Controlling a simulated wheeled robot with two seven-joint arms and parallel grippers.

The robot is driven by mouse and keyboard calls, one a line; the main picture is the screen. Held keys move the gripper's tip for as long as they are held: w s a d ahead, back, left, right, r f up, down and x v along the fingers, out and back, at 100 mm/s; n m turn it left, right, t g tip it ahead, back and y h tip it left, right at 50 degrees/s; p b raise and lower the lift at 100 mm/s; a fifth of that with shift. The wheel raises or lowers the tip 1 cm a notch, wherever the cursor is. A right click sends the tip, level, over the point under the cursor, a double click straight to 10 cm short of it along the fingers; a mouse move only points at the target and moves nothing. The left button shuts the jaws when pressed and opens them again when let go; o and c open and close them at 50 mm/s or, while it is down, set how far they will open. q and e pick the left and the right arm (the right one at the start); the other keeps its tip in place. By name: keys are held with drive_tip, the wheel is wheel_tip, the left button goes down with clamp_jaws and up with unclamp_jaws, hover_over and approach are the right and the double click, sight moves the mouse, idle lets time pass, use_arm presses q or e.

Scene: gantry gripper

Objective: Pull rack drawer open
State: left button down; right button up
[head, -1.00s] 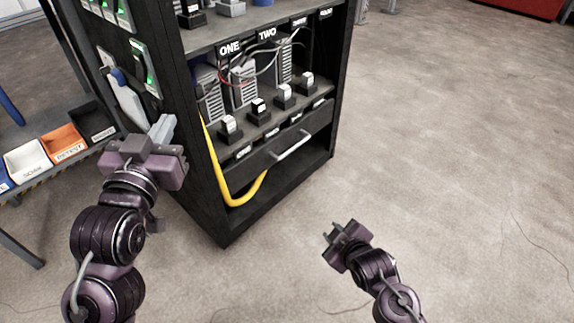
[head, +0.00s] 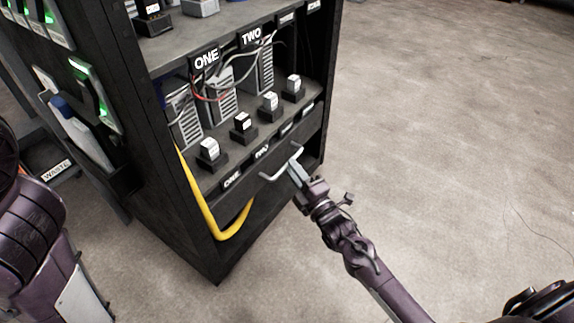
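The black rack (head: 165,130) stands left of centre in the head view. Its low drawer front (head: 312,150) appears flush with the rack, under a shelf edge with labels. A pale bar handle (head: 272,178) sticks out from the drawer front. My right gripper (head: 296,167) is at the handle, with its fingers over the bar's right half. The fingers overlap the bar in the picture, and I cannot tell whether they are closed on it. My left gripper is out of view; only parts of my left arm show at the left edge.
A yellow cable (head: 208,217) loops down the rack's front, left of the handle. Small blocks on black stands sit on the shelf (head: 262,138) above the drawer, with thin wires behind. The floor (head: 440,130) to the right is clear.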

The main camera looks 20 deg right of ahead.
drive_tip(key=shift+b+x, duration=0.5)
drive_tip(key=shift+x, duration=1.1)
drive_tip(key=shift+c, duration=0.4)
clamp_jaws()
